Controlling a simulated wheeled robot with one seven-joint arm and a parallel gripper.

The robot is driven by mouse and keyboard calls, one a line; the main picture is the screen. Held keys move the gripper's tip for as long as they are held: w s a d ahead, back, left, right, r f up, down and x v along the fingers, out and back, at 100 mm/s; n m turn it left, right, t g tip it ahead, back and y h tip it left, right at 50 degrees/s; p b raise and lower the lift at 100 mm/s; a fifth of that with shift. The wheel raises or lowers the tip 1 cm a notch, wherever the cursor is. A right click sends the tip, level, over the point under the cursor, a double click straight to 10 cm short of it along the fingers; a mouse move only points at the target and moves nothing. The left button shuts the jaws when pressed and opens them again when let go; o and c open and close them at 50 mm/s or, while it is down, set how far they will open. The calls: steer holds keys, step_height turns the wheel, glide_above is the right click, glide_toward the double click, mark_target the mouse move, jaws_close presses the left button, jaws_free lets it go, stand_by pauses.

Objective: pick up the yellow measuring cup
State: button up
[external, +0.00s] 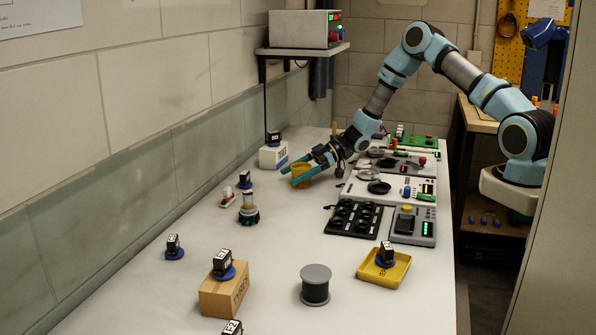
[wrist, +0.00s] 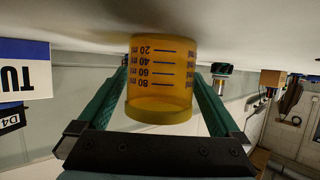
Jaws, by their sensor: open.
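The yellow measuring cup (external: 301,175) stands on the bench top toward the far left part of the bench, near the wall. In the wrist view the cup (wrist: 161,80) is amber and see-through, with printed volume marks; that picture is upside down. My gripper (external: 296,176) is low over the bench with its green fingers reaching toward the cup. In the wrist view the fingers (wrist: 161,96) stand open, one on each side of the cup. A gap shows between the cup and the right finger; contact on the left side is hard to tell.
A white-and-blue box (external: 273,156) with a servo on top stands just behind the cup. Grey control panels (external: 388,187) lie to the right, under my arm.

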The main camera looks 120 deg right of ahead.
steer(key=shift+w+d+f, duration=0.1)
steer(key=shift+w+f, duration=0.05)
steer(key=shift+w, duration=0.2)
steer(key=c, duration=1.3)
